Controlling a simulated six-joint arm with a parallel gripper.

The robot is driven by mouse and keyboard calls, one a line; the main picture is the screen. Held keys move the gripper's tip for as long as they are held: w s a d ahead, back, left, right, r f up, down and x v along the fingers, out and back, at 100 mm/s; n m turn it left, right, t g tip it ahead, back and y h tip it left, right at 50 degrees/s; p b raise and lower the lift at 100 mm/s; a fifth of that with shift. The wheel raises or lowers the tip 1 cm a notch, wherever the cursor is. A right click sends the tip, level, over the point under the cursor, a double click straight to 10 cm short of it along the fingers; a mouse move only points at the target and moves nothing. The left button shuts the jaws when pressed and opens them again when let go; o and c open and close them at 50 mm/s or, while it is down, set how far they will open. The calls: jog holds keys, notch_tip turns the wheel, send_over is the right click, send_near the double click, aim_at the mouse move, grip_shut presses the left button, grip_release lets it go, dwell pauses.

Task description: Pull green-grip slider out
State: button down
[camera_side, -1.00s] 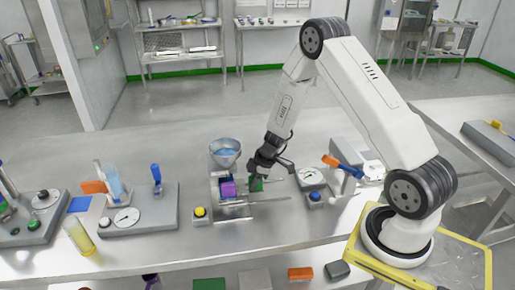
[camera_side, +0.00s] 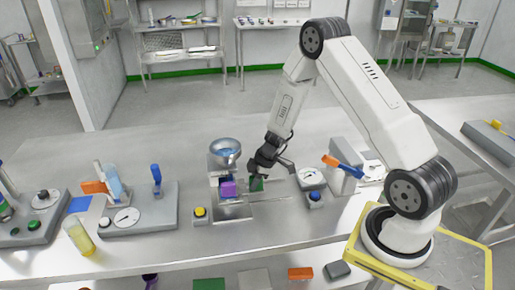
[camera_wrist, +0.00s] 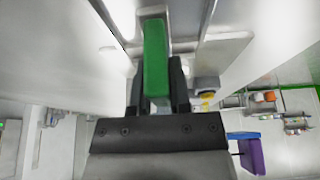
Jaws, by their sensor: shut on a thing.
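The green grip (camera_side: 257,184) is small and upright, on the slider at the right of the funnel station. In the wrist view the green grip (camera_wrist: 155,62) stands between the two dark fingers of my gripper (camera_wrist: 160,88). My gripper (camera_side: 257,178) is shut on it in the side view, coming down from above. A pale metal slider plate and rails (camera_side: 272,190) lie under and beside the grip. The fingers hide part of the grip's sides.
A yellow button (camera_side: 200,212) stands front left, a blue button (camera_side: 315,196) to the right. A dial (camera_side: 311,177) is behind that.

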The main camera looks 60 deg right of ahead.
jog(key=s+d, duration=0.8)
jog(key=d, duration=0.1)
jog(key=shift+s, duration=0.3)
jog(key=c, duration=0.7)
grip_release()
jog(key=shift+s, duration=0.1)
jog(key=shift+c, duration=0.2)
jog(key=shift+o, duration=0.9)
jog(key=shift+a, duration=0.1)
jog(key=shift+r, duration=0.15)
jog(key=v, duration=0.7)
jog(key=shift+r, duration=0.2)
